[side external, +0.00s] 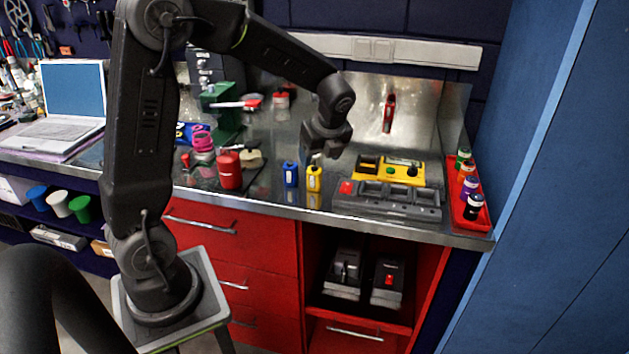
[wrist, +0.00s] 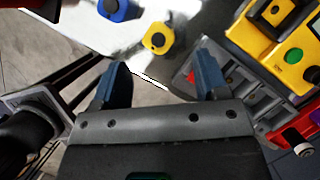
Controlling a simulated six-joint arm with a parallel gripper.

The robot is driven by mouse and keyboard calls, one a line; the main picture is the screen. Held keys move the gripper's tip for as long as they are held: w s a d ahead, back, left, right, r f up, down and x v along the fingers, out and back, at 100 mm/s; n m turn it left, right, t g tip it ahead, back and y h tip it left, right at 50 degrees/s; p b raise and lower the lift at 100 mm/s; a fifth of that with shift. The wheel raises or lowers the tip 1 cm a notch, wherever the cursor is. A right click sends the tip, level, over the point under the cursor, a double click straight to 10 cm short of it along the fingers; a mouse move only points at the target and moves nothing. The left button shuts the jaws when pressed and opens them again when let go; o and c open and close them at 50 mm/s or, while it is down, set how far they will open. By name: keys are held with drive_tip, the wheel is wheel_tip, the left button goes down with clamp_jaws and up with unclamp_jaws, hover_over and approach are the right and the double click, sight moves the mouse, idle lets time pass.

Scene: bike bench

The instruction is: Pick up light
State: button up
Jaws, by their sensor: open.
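I cannot tell for certain which thing is the light. My gripper (side external: 325,152) is open and empty, pointing down above the bench. In the wrist view my gripper (wrist: 160,76) has its fingers wide apart, with a yellow bottle (wrist: 157,38) beyond the gap. A blue bottle (wrist: 118,8) is farther up.
A yellow case (side external: 390,171) lies behind the grey tray. A red tray (side external: 458,205) with several small bottles stands at the right end. A red can (side external: 230,171) and a green vise (side external: 222,105) are to the left. Two black devices sit on the shelf below.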

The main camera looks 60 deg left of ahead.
sight(315, 168)
drive_tip(key=shift+x, duration=3.1)
drive_tip(key=shift+s+a, duration=0.1)
drive_tip(key=shift+r, duration=0.1)
drive_tip(key=c, duration=1.1)
